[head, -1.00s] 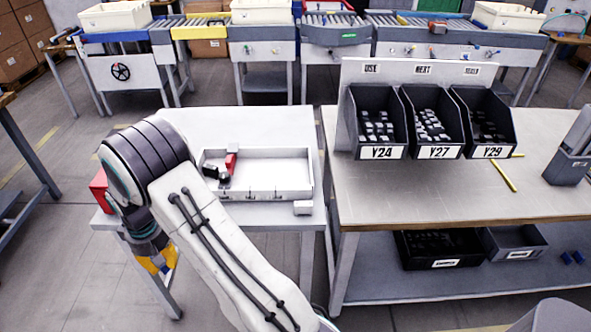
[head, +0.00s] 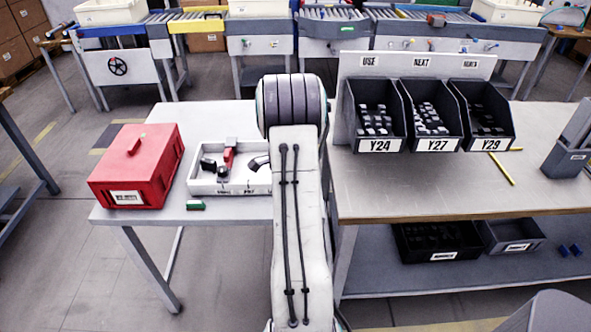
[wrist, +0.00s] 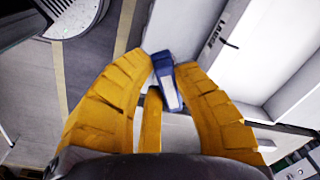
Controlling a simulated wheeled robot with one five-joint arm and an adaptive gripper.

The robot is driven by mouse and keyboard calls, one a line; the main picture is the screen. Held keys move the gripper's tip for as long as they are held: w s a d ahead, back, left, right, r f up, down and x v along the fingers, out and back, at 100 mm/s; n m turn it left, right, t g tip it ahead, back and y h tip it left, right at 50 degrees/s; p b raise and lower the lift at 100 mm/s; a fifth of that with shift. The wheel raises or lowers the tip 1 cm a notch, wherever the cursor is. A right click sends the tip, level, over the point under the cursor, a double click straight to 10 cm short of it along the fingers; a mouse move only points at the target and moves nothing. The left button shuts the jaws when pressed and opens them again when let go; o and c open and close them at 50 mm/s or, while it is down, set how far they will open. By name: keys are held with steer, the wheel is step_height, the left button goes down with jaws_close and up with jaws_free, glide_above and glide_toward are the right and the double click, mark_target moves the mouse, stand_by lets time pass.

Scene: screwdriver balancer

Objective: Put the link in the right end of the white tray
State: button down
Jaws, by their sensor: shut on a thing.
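My gripper (wrist: 166,66) has yellow fingers, closed on a small blue and pale grey piece, the link (wrist: 169,82), in the wrist view. The link sticks out between the fingertips. In the head view my arm hides the gripper and the link. The white tray (head: 230,188) lies on the left table; its left part shows and its right end is behind my arm. In the wrist view a white tray wall with a LARGE label (wrist: 214,37) is at the upper right, beside the gripper. The link appears outside that wall.
A red box (head: 137,168) stands left of the tray, with a small green piece (head: 195,205) in front. Black pieces and a red piece (head: 229,156) are in the tray's left part. The right bench (head: 420,195) holds several dark bins.

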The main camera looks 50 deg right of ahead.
steer(key=s+d+r+m, duration=0.1)
steer(key=s+d+m, duration=0.4)
steer(key=s, duration=0.4)
steer(key=s+d+r+m, duration=0.1)
steer(key=s+d+m, duration=0.5)
steer(key=s, duration=0.2)
steer(key=shift+s+r, duration=0.25)
steer(key=shift+s, duration=0.1)
